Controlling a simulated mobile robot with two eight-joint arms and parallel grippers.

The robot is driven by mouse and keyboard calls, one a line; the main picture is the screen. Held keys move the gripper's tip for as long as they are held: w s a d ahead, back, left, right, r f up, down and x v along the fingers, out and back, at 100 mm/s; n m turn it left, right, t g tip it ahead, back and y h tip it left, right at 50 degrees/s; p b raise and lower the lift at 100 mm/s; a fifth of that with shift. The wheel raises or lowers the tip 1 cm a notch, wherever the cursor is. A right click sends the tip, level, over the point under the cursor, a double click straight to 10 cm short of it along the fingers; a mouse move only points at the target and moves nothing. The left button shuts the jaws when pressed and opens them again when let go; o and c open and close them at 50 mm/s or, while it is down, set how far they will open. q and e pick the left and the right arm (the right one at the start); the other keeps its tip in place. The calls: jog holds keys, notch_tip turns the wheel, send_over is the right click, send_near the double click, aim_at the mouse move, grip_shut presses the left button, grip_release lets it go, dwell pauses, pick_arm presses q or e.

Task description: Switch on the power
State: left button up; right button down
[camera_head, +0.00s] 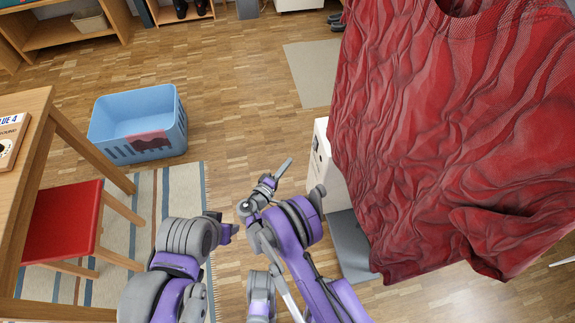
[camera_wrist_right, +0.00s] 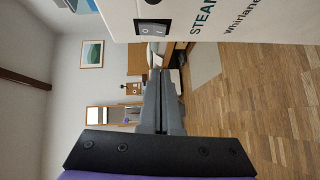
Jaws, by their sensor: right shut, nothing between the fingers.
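A white steamer body (camera_head: 323,165) stands right of my right gripper in the head view. In the right wrist view this white steamer (camera_wrist_right: 215,20) fills the top, with a dark rocker switch (camera_wrist_right: 154,27) on its face and printed lettering beside it. My right gripper (camera_head: 288,163) is shut and empty, just left of the steamer. In the wrist view its closed fingers (camera_wrist_right: 159,76) point forward, below the switch in the picture and apart from it. My left arm shows at the lower left of the head view, but I see no left gripper fingers.
A red shirt (camera_head: 450,130) hangs large at the right, over a grey steamer base (camera_head: 348,243). A blue basket (camera_head: 130,115), a red-seated chair (camera_head: 62,220) and a wooden table (camera_head: 35,165) stand left. Wooden floor (camera_head: 235,110) is clear in the middle.

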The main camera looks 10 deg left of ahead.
aim_at(315, 144)
jog(key=w+d+f, duration=0.1)
jog(key=w+d, duration=0.6)
jog(key=shift+b, duration=0.4)
jog(key=shift+w, duration=0.1)
jog(key=shift+w+d+f+b, duration=0.1)
jog(key=shift+d+f+b, duration=0.1)
jog(key=shift+b, duration=0.1)
jog(key=shift+a, duration=0.1)
